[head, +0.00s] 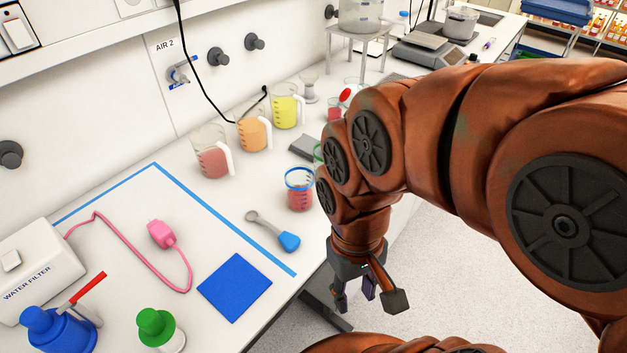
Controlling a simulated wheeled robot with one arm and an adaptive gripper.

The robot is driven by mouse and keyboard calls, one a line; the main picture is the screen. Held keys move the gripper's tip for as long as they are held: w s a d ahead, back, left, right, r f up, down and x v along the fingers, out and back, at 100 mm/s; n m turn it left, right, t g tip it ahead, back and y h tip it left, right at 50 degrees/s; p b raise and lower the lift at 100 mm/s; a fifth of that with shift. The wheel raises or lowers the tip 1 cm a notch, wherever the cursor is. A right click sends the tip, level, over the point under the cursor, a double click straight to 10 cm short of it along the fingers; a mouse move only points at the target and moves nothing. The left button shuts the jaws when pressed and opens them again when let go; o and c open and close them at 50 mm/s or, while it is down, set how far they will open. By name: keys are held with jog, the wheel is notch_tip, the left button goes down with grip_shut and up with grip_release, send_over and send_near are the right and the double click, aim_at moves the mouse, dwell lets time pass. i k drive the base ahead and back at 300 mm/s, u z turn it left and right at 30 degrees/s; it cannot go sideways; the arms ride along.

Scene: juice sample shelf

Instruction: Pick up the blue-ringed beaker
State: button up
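The blue-ringed beaker (299,190) stands upright on the white bench near its front edge. It holds red liquid and has a blue band around its rim. My gripper (370,301) hangs below my orange-brown arm, past the bench's front edge, to the right of and lower in the picture than the beaker. Its fingers are spread apart with nothing between them. A gap separates the gripper from the beaker. Part of my arm comes close to the beaker's right side in the picture and hides the bench behind it.
A spoon with a blue end (274,231) and a blue square (234,287) lie near the beaker. Behind stand jugs of red (211,160), orange (252,132) and yellow (285,110) liquid. A green-rimmed vessel is partly hidden by my arm. A pink cable crosses the bench at left.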

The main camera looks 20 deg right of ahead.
aim_at(299, 178)
jog(key=z, duration=2.15)
jog(key=k, duration=1.1)
jog(key=u, duration=1.95)
